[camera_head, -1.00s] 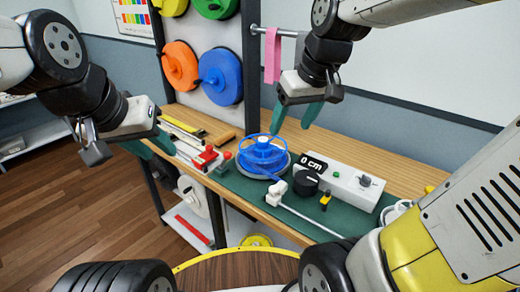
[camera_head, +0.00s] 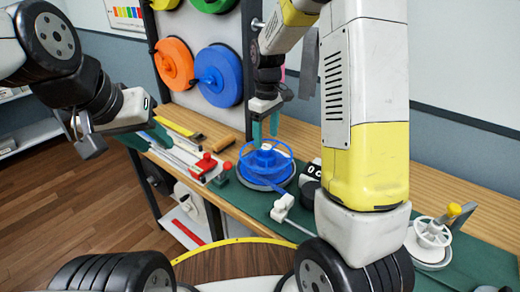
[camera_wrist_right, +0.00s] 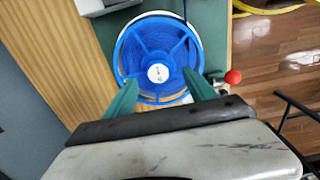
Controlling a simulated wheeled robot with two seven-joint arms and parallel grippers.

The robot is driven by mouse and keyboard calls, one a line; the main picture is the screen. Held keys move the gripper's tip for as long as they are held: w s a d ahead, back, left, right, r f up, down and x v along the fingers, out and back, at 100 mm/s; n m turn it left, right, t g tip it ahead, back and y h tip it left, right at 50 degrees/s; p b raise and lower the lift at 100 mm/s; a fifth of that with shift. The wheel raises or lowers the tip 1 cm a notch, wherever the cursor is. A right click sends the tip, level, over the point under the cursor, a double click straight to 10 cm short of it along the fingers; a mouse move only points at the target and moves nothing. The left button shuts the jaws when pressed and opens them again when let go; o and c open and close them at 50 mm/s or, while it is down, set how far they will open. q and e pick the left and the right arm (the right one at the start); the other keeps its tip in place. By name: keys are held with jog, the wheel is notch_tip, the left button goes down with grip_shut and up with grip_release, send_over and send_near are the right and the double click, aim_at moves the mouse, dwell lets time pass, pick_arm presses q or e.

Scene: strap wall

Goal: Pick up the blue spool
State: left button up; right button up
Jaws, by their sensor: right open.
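A blue spool (camera_head: 265,168) with an open spoked top sits on a round base on the green mat. In the right wrist view the spool (camera_wrist_right: 158,45) lies just ahead of the fingertips, with a white hub at its centre. My right gripper (camera_head: 265,130) is open above the spool, fingers pointing down; in its wrist view the two teal fingers (camera_wrist_right: 160,88) stand apart at the spool's near edge, with nothing visible between them but the spool below. My left gripper (camera_head: 150,138) hangs at the left by the bench edge; its finger gap is unclear.
Another blue spool (camera_head: 218,76) and an orange spool (camera_head: 174,62) hang on the wall rack. Red-handled tools (camera_head: 206,165) lie left of the blue spool. A white reel (camera_head: 430,238) stands at right. My right arm hides part of the control box.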

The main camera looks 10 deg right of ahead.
aim_at(266, 147)
jog(key=shift+w+d+f, duration=0.1)
jog(key=shift+w+f, duration=0.05)
jog(key=shift+f, duration=1.8)
grip_shut()
